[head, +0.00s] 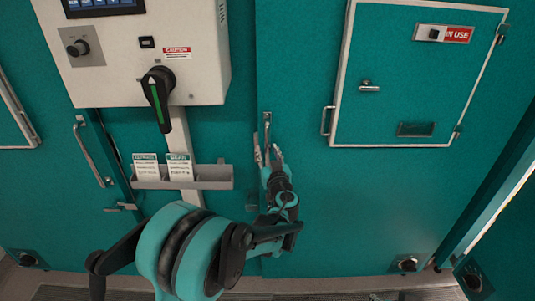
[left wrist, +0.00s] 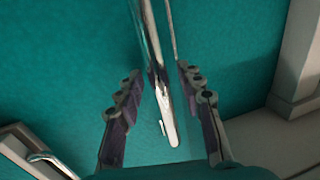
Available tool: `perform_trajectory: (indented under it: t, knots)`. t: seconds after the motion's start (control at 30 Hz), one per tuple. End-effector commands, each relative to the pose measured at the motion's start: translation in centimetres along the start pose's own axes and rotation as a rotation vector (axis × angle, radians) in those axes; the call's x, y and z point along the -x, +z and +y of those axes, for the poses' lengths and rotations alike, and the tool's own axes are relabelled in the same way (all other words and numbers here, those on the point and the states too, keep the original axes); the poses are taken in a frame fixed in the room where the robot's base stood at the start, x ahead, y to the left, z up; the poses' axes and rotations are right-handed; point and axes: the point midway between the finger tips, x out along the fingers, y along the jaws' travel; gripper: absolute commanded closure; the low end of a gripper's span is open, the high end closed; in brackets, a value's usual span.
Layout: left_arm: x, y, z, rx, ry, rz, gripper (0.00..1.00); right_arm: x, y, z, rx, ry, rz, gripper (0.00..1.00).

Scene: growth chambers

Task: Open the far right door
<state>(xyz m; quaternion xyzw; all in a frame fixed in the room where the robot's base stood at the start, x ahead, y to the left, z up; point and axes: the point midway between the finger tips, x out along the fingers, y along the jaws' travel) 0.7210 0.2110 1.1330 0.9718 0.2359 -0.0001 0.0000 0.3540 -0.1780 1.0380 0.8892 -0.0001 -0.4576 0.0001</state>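The large teal door (head: 400,215) on the right fills that side of the head view and looks closed. Its upright metal handle (head: 267,121) is near its left edge, mostly hidden behind my left gripper (head: 267,154). In the left wrist view the handle bar (left wrist: 164,100) runs between the two fingers of my left gripper (left wrist: 158,72). The fingers are spread, with a gap on both sides of the bar. My right gripper is in neither view.
A small hatch (head: 390,85) with its own handle and an IN USE slider is set in the door. Left of it are a white control box (head: 120,70) with a black rotary switch (head: 157,95), a grey leaflet tray (head: 205,184) and another door handle (head: 88,150).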

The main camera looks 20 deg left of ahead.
Motion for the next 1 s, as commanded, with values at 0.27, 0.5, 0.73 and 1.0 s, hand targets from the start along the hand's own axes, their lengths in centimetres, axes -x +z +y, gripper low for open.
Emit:
perform_trajectory:
  t: [0.27,0.5,0.73,1.0]
  knots:
    - [0.0,0.0,0.0,0.0,0.0,0.0,0.78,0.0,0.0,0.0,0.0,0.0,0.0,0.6]
    - [0.0,0.0,0.0,0.0,0.0,0.0,1.0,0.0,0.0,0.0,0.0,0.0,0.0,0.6]
    - [0.2,0.0,0.0,0.0,-0.002,0.0,1.0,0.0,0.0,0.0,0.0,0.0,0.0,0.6]
    - [4.1,0.0,-0.5,0.001,-0.042,-0.001,1.0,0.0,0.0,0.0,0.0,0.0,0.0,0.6]
